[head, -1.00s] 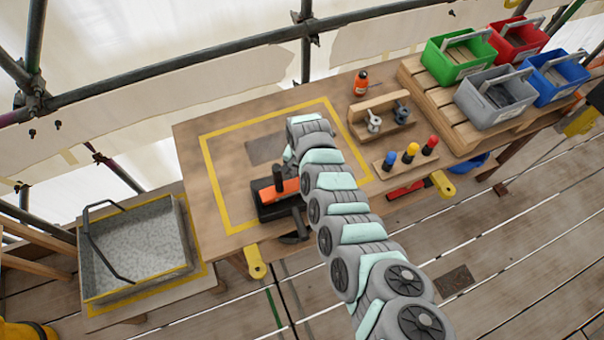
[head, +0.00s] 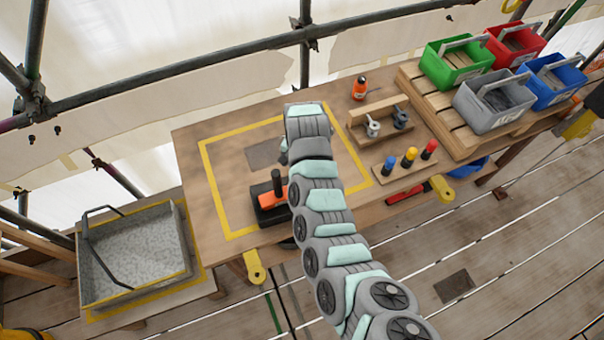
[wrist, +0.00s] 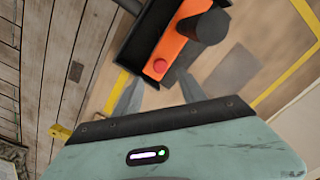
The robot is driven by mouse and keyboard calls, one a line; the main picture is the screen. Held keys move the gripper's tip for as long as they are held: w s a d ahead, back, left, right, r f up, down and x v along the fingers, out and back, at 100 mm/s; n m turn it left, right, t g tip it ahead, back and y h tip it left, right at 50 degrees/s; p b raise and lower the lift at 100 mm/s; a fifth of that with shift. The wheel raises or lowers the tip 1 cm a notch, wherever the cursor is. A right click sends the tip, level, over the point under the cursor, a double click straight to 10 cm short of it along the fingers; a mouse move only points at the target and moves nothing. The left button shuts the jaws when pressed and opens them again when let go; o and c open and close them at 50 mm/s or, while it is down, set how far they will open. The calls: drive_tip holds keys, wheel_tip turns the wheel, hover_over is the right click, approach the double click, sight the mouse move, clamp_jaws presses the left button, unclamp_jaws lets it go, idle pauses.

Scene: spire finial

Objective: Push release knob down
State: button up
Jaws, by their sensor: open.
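A black device with an orange top (head: 268,200) stands inside the yellow outline on the workbench, partly hidden by my arm in the head view. In the wrist view its orange bar (wrist: 178,48) carries a small red round knob (wrist: 160,66) near one end and a thick black cylindrical knob (wrist: 208,28) farther along. The black cylinder (head: 277,180) stands upright in the head view. My gripper (wrist: 160,92) is open and empty, its fingers apart just short of the device's near edge, with the red knob ahead of the gap between them.
A grey metal tray (head: 136,255) stands at the left. A rack with blue, yellow and red-topped pieces (head: 408,165), a wooden holder with metal fittings (head: 376,122), and an orange bottle (head: 359,88) stand to the right. Coloured bins (head: 494,100) sit on a pallet farther right.

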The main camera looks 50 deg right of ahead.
drive_tip(key=shift+a+r, duration=0.1)
drive_tip(key=shift+r, duration=1.6)
drive_tip(key=shift+f, duration=0.1)
